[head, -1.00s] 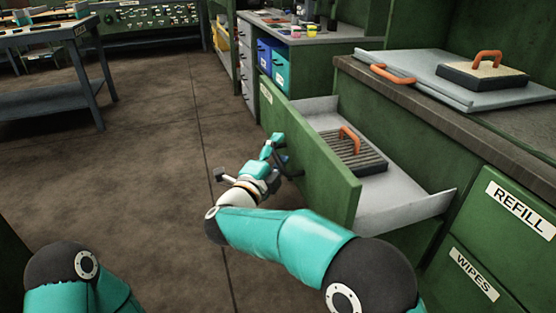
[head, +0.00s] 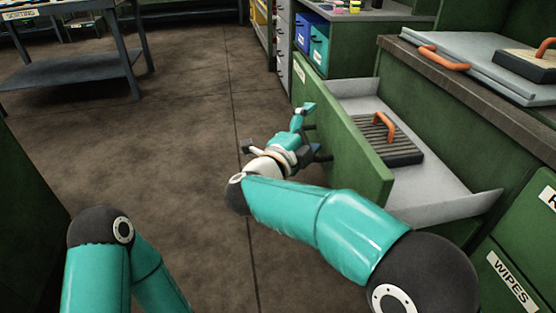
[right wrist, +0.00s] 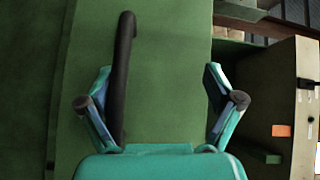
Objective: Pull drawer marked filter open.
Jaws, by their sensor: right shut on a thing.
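The green drawer (head: 352,150) stands pulled well out of the cabinet in the head view. The small white label (head: 301,67) at its far end is too small and slanted to read. Inside lies a dark ribbed block with an orange handle (head: 384,127). In the right wrist view the handle (right wrist: 122,80) runs beside the left finger, against the green front. My left arm shows at the bottom left, but its gripper is out of view.
A counter (head: 470,90) above the drawer holds a grey lid with an orange handle and another block. A drawer marked WIPES (head: 511,281) is at the lower right. A workbench (head: 75,70) stands far left. The brown floor in front of the drawer is clear.

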